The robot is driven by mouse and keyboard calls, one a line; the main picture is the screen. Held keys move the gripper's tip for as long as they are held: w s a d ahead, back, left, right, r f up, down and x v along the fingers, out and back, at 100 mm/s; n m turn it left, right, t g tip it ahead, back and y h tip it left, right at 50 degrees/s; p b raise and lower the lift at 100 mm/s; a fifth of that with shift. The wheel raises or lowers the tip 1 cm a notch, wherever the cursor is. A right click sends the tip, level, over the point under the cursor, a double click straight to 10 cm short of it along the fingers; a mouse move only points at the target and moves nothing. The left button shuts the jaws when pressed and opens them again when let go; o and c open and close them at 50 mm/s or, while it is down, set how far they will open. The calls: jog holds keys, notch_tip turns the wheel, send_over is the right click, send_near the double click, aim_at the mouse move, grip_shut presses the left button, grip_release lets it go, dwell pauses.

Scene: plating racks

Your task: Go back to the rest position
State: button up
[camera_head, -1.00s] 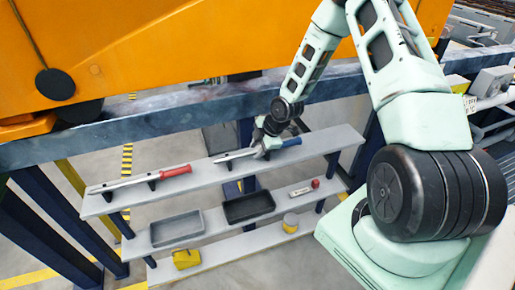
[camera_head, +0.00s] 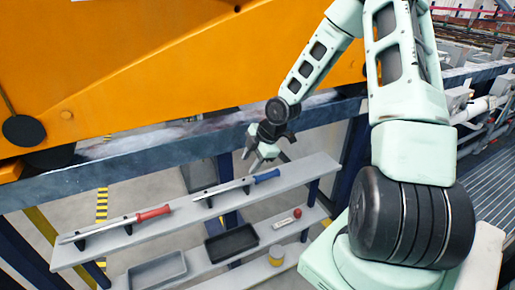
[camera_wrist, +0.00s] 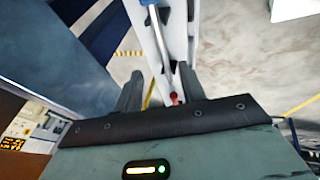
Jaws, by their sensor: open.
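My gripper (camera_head: 264,158) is open and empty. In the head view it hangs above and behind the top shelf, close to the blue-handled tool (camera_head: 237,186). That tool lies on small black holders on the shelf. In the wrist view my two dark fingers (camera_wrist: 160,92) stand apart, with a blue-handled tool (camera_wrist: 150,18) and the pale shelf seen beyond them. A red-handled tool (camera_head: 115,226) rests on similar holders at the left of the same shelf.
The top shelf (camera_head: 318,165) runs under the arm. A blue-grey beam (camera_head: 130,157) and an orange machine body (camera_head: 170,60) stand close behind.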

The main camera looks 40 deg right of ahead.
jog(key=p+v, duration=0.1)
jog(key=v, duration=0.4)
jog(key=s+a+r+m+g+h, duration=0.1)
jog(key=s+a+r+m, duration=0.15)
jog(key=s+a, duration=0.4)
jog(key=s+a+r+m+g, duration=0.1)
jog(key=s+a+r+g, duration=0.15)
jog(key=a, duration=0.75)
jog(key=s+a+r+m+h, duration=0.1)
jog(key=s+a+r+m, duration=0.15)
jog(key=s+a, duration=0.4)
jog(key=s+a+r+m, duration=0.1)
jog(key=s+a+r, duration=0.3)
jog(key=s+a, duration=0.3)
jog(key=shift+s+m+g, duration=0.4)
jog(key=shift+s+g, duration=0.05)
jog(key=shift+s, duration=0.15)
